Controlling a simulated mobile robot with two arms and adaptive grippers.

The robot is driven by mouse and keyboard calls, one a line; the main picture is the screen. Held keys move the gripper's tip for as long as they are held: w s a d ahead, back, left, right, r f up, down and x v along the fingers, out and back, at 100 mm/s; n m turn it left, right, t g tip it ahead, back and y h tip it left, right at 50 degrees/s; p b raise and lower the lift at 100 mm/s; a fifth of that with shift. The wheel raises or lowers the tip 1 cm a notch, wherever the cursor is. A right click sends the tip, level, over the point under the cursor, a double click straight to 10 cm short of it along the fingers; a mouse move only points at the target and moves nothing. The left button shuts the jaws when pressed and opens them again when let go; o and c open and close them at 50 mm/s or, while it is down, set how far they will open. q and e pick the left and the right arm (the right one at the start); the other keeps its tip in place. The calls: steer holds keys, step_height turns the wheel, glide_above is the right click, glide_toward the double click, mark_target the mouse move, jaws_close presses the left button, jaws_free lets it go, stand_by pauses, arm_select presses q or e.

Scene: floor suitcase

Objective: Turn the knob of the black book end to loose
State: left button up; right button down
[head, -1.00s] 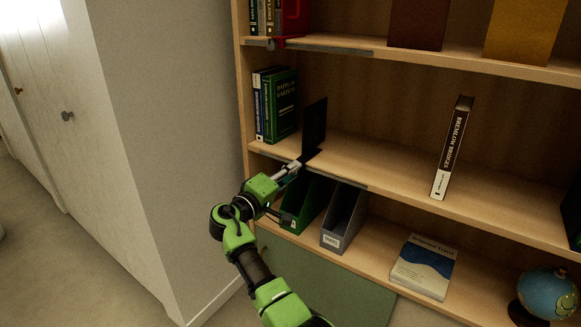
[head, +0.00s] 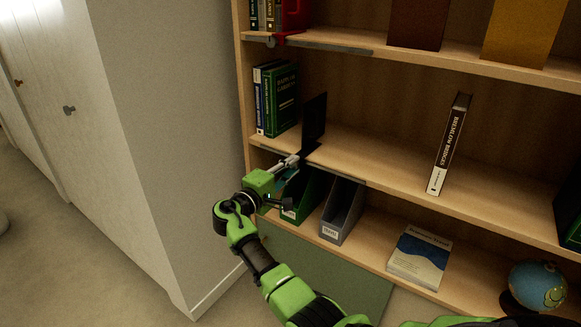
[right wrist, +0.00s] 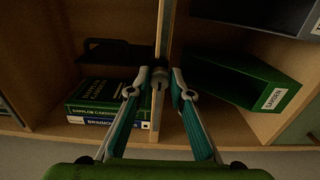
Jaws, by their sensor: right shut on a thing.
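The black book end (head: 314,121) stands upright on the middle shelf, to the right of a few books and apart from them. It also shows in the right wrist view (right wrist: 108,50). Its knob (right wrist: 160,76) is at the shelf's front edge, below the plate. My right gripper (head: 292,160) is at that edge. In the right wrist view its two fingertips (right wrist: 160,84) are on either side of the knob and shut on it. The fingers partly cover the knob, so its turn angle is hard to read. My left gripper is not in view.
A green file holder (head: 301,198) and a grey one (head: 342,211) stand on the shelf below, close to my gripper. Green and blue books (head: 282,100) stand left of the book end. A dark book (head: 449,145) leans to the right, with bare shelf between.

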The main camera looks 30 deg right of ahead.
steer(key=c, duration=1.8)
jaws_free()
steer(key=shift+d, duration=0.1)
steer(key=v, duration=1.2)
steer(key=shift+f, duration=0.1)
